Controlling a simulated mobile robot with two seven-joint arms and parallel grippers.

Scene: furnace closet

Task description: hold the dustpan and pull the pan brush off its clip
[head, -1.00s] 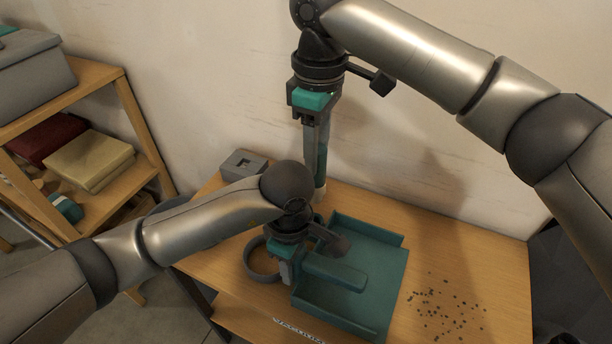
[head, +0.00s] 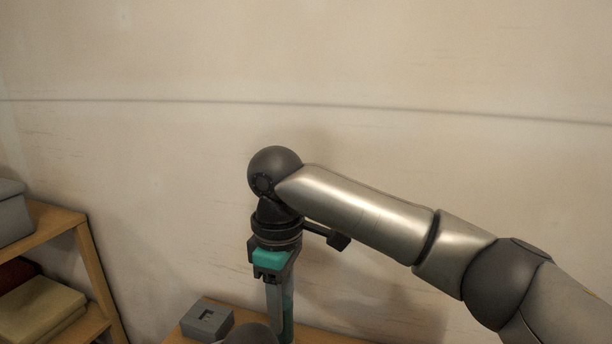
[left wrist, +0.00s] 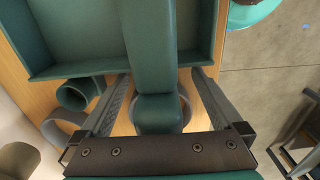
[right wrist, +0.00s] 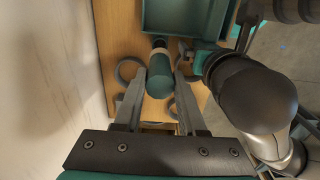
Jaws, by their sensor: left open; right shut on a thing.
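In the head view my right gripper (head: 275,285) points down, shut on a teal and grey upright piece, apparently the pan brush. In the right wrist view the brush (right wrist: 158,78), teal with a pale band, lies between the fingertips (right wrist: 160,88). Its lower end and the clip cannot be made out. In the left wrist view the teal dustpan (left wrist: 85,67) lies on the wooden table, its handle (left wrist: 150,45) running between the open fingers of my left gripper (left wrist: 155,85). The dustpan also shows in the right wrist view (right wrist: 185,18). The head view leaves the dustpan out.
A wooden shelf (head: 95,275) with a grey box (head: 12,220) and folded cloths (head: 40,308) is at left. The wall is close behind.

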